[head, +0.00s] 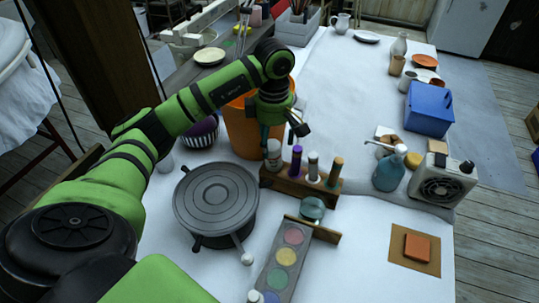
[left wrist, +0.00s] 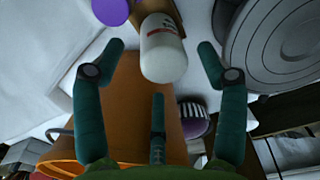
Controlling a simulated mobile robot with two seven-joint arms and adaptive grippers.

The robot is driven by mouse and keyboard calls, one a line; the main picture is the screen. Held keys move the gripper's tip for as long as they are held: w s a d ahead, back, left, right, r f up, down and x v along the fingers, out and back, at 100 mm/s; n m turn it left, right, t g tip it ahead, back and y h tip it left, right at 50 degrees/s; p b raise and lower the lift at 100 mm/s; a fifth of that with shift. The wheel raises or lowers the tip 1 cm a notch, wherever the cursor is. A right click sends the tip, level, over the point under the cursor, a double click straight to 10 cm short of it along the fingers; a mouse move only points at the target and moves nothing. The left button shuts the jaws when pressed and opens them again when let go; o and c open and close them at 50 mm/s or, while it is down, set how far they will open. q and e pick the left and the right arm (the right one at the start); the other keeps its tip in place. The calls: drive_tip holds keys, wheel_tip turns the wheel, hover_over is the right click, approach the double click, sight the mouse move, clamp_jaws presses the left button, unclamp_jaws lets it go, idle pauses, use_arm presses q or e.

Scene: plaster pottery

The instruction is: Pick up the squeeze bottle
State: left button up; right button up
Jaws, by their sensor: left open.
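A white bottle with small reddish print, which looks like the squeeze bottle (head: 273,156), stands upright at the left end of a wooden rack (head: 296,188). It also shows in the left wrist view (left wrist: 163,52). My left gripper (head: 284,134) is open, just above and close to this bottle. The bottle's lower part is partly hidden there. My right gripper is not in view.
Right of the bottle, the rack holds a purple-topped bottle (head: 296,160) and others. An orange bucket (head: 238,132) stands close behind the arm. A grey turntable (head: 215,198) is at the front left. A blue spray bottle (head: 389,170) stands at right. The white table's far middle is clear.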

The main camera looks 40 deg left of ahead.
sight(274, 158)
use_arm(q)
drive_tip(key=f, duration=0.2)
drive_tip(key=f+p, duration=0.1)
drive_tip(key=f, duration=0.1)
drive_tip(key=f+p, duration=0.1)
drive_tip(key=f, duration=0.1)
drive_tip(key=shift+d+f, duration=0.2)
drive_tip(key=shift+d, duration=0.1)
drive_tip(key=shift+f, duration=0.3)
drive_tip(key=c, duration=0.7)
